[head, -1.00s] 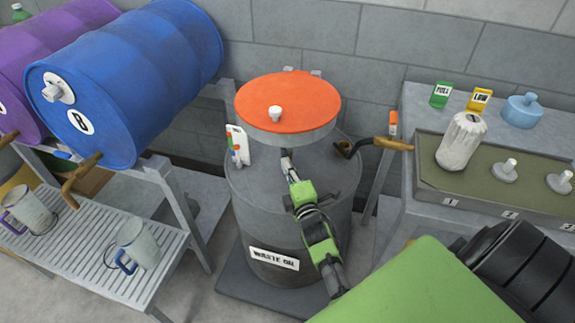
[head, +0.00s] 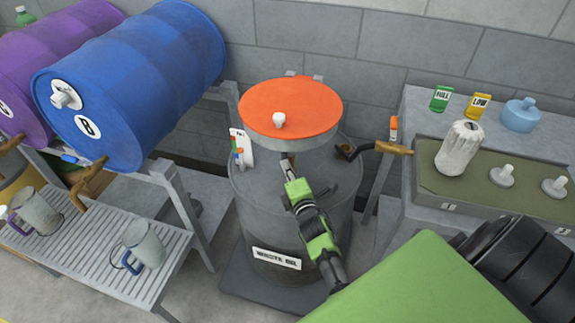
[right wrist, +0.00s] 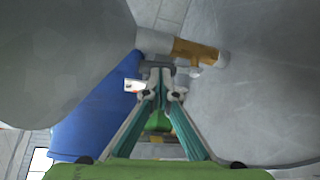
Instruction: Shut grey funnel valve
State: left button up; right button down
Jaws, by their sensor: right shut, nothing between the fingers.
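The grey funnel (head: 302,146) has an orange lid (head: 290,106) and stands over the waste oil drum (head: 252,213). In the right wrist view the funnel's grey body (right wrist: 65,60) fills the left. A brass valve (right wrist: 197,51) sits on a grey pipe below it, with a pale, unclear part beside it. My right gripper (head: 287,160) reaches under the funnel's front rim. In the right wrist view its fingertips (right wrist: 160,75) are together and empty, close to the valve; I cannot tell if they touch. In the head view the valve is hidden. My left gripper is out of view.
A blue barrel (head: 140,85) lies on a rack at left, above a slatted shelf with mugs (head: 142,245). A bench with a tray (head: 470,211) and white filter (head: 461,150) stands at right.

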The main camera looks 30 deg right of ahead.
jog(key=shift+w+a+f+n+g+h+p, duration=0.25)
jog(key=shift+w+a+f+n+g+p, duration=0.25)
jog(key=shift+w+n+g+p, duration=0.4)
jog(key=shift+w+a+f+n+g+h+p, duration=0.2)
jog(key=shift+w+a+f+n+g+p, duration=0.1)
jog(key=shift+w+a+n+g+p, duration=0.55)
jog(key=shift+w+a+f+n+g+h+p, duration=0.25)
jog(key=shift+w+a+f+n+g+p, duration=0.3)
jog(key=shift+n+p, duration=0.45)
jog(key=shift+s+d, duration=0.15)
jog(key=shift+s, duration=0.05)
jog(key=shift+s+d+f, duration=0.15)
jog(key=shift+s+d, duration=0.25)
jog(key=shift+s, duration=0.05)
